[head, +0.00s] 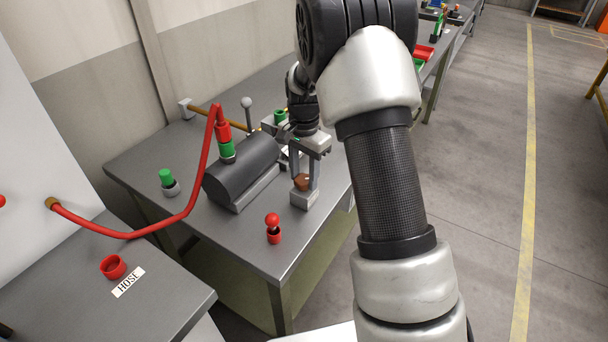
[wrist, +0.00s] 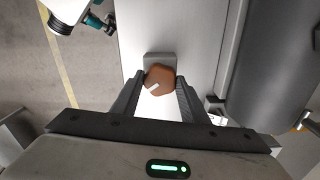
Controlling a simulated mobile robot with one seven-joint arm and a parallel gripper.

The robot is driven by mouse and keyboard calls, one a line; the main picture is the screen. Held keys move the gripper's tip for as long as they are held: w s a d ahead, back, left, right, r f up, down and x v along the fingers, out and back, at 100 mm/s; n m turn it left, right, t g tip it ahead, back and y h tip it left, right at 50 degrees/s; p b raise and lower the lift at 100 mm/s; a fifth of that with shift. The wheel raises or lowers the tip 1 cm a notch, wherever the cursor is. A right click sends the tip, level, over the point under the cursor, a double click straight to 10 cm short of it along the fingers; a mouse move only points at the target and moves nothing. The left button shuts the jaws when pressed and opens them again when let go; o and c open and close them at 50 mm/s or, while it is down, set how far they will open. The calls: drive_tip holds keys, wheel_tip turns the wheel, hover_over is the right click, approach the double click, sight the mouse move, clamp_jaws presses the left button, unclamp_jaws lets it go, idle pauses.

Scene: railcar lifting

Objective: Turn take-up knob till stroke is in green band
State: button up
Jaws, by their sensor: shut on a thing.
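The take-up knob (wrist: 160,80) is a brown, many-sided knob with a pale mark on its face. In the wrist view it sits between my two fingers, in front of a grey block. In the head view the knob (head: 302,182) shows low between the fingers, above a small grey block (head: 304,199) on the bench. My gripper (head: 304,178) points down and is shut on the knob; in the wrist view the gripper (wrist: 160,88) has a finger against each side. I cannot make out a stroke scale or green band in either view.
A red knob (head: 273,228) and a green-capped fitting (head: 167,181) stand on the grey bench (head: 150,150). A front-left table (head: 160,300) carries a HOSE label.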

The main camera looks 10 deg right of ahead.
sight(304, 179)
drive_tip(key=shift+m, duration=0.7)
drive_tip(key=o, duration=1.1)
drive_tip(key=shift+c, duration=0.2)
drive_tip(key=shift+r, duration=0.15)
wheel_tip(304, 179, up, 17)
drive_tip(key=shift+p, duration=0.4)
drive_tip(key=shift+r, duration=0.15)
